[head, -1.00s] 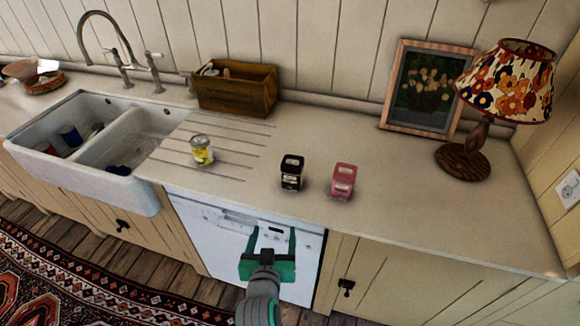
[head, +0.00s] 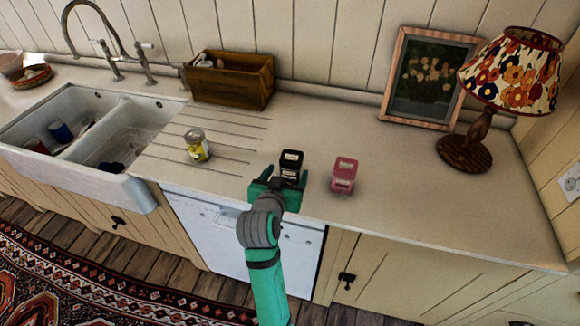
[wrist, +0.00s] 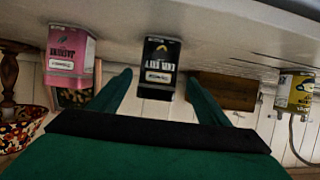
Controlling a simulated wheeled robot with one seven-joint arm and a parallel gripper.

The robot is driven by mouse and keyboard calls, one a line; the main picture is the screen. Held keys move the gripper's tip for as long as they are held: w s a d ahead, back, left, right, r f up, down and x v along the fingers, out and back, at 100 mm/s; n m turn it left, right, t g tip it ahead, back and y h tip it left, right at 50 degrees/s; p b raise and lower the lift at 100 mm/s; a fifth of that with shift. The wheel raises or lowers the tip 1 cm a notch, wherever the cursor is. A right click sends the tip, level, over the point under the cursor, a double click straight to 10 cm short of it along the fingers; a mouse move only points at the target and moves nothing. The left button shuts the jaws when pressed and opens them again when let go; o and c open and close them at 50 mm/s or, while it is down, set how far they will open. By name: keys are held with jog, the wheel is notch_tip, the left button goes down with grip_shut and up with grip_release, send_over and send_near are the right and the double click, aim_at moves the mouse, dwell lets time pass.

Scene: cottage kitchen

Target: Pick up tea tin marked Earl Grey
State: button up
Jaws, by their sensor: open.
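A black tin (head: 291,163) with a pale label stands upright on the counter near its front edge. In the wrist view the black tin (wrist: 160,60) appears upside down, and its blurred lettering looks like Earl Grey. A pink tin (head: 344,175) stands to its right; it shows at the left in the wrist view (wrist: 70,65). My gripper (head: 280,179) is open and empty at the front of the black tin, hiding its lower part in the head view. In the wrist view the black tin lies in line with the gap between the fingers (wrist: 159,80); I cannot tell how deep.
A yellow-labelled can (head: 196,146) stands on the grooved drainer to the left. Behind are a wooden box (head: 232,82) and a framed picture (head: 430,82). A lamp (head: 468,152) stands at the right, a double sink (head: 110,175) at the left.

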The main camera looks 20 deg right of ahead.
jog(key=shift+x, duration=2.7)
jog(key=shift+r, duration=0.15)
jog(key=c, duration=0.5)
jog(key=shift+s+r, duration=0.1)
jog(key=c, duration=0.8)
